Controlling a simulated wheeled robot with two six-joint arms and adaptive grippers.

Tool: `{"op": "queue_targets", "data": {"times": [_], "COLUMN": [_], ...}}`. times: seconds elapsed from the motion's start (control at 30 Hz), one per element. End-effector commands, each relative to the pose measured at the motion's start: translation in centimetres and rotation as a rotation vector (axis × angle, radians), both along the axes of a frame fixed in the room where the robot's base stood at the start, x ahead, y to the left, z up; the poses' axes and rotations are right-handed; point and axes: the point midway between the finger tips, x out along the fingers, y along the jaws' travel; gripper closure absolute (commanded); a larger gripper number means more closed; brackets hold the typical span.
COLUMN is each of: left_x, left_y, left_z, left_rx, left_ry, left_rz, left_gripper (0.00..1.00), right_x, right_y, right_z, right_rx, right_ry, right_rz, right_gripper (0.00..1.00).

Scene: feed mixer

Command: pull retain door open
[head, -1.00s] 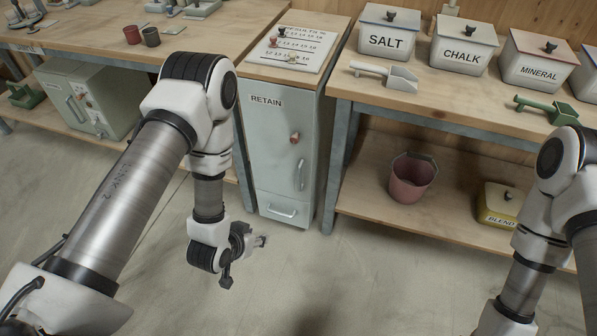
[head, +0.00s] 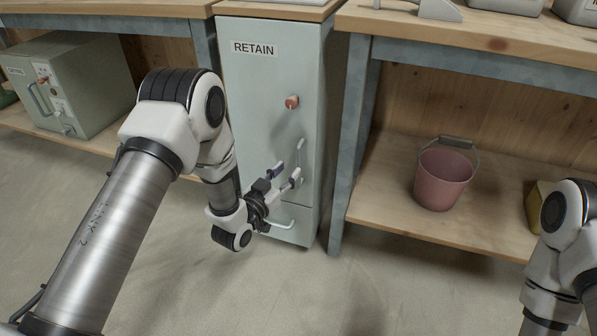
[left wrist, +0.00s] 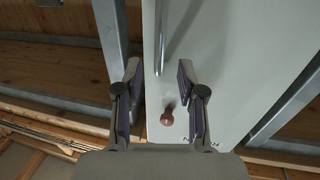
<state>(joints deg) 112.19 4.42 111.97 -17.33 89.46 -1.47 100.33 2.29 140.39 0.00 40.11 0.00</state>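The retain door (head: 262,125) is the tall pale grey-green front of the cabinet labelled RETAIN, and looks shut. Its upright bar handle (head: 301,152) is on the right side, below a red knob (head: 291,102). My left gripper (head: 286,174) is open and empty, in front of the door by the handle's lower part. In the left wrist view the handle (left wrist: 160,38) lines up between the parted fingertips (left wrist: 158,70); I cannot tell how far ahead it is. The knob (left wrist: 167,118) shows there too. My right arm is at the right edge, its gripper out of frame.
A bench leg (head: 350,150) stands close to the cabinet's right. A pink bucket (head: 443,180) is on the right shelf, a grey-green box (head: 75,85) on the left shelf. The floor in front is clear.

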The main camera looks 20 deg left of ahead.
Motion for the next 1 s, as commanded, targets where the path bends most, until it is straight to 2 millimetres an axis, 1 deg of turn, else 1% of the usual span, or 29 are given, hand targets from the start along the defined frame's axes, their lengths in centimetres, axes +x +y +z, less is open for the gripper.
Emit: {"op": "queue_targets", "data": {"times": [0.03, 0.2, 0.3, 0.4, 0.6, 0.63, 0.67, 0.7, 0.73, 1.0], "left_x": [0.9, 4.2, 5.5, 6.2, 6.2, 6.2, 6.2, 6.2, 6.2, 6.1], "left_y": [-0.2, -1.0, -1.3, -1.5, -1.5, -1.5, -1.5, -1.5, -1.5, -1.4], "left_z": [-0.2, -0.3, -0.2, 0.0, 0.1, 0.1, 0.1, 0.0, 0.0, 0.0], "left_rx": [0.001, 0.001, 0.001, 0.000, 0.000, 0.000, -0.001, -0.001, -0.001, -0.001], "left_ry": [-0.004, -0.002, -0.002, 0.000, 0.001, 0.001, 0.001, 0.002, 0.002, 0.002], "left_rz": [-0.001, -0.001, 0.000, 0.000, 0.001, 0.001, 0.001, 0.001, 0.001, -0.002], "left_gripper": [0.61, 0.61, 0.61, 0.61, 0.61, 0.68, 0.78, 0.93, 1.00, 1.00], "right_x": [0.0, 0.0, 0.0, 0.0, 0.0, 0.0, 0.0, 0.0, 0.0, 0.0], "right_y": [0.0, 0.0, 0.0, 0.0, 0.0, 0.0, 0.0, 0.0, 0.0, 0.0], "right_z": [-0.6, -2.0, -2.4, -2.5, -2.4, -2.4, -2.4, -2.4, -2.4, -2.3], "right_rx": [0.000, 0.000, 0.000, 0.000, 0.000, 0.000, 0.000, 0.000, 0.000, 0.000], "right_ry": [0.000, 0.001, 0.001, 0.001, 0.001, 0.001, 0.001, 0.001, 0.001, 0.001], "right_rz": [0.000, 0.000, 0.000, 0.000, 0.000, 0.000, 0.000, 0.000, 0.000, 0.000], "right_gripper": [0.51, 0.51, 0.51, 0.51, 0.51, 0.51, 0.51, 0.51, 0.51, 0.51]}}
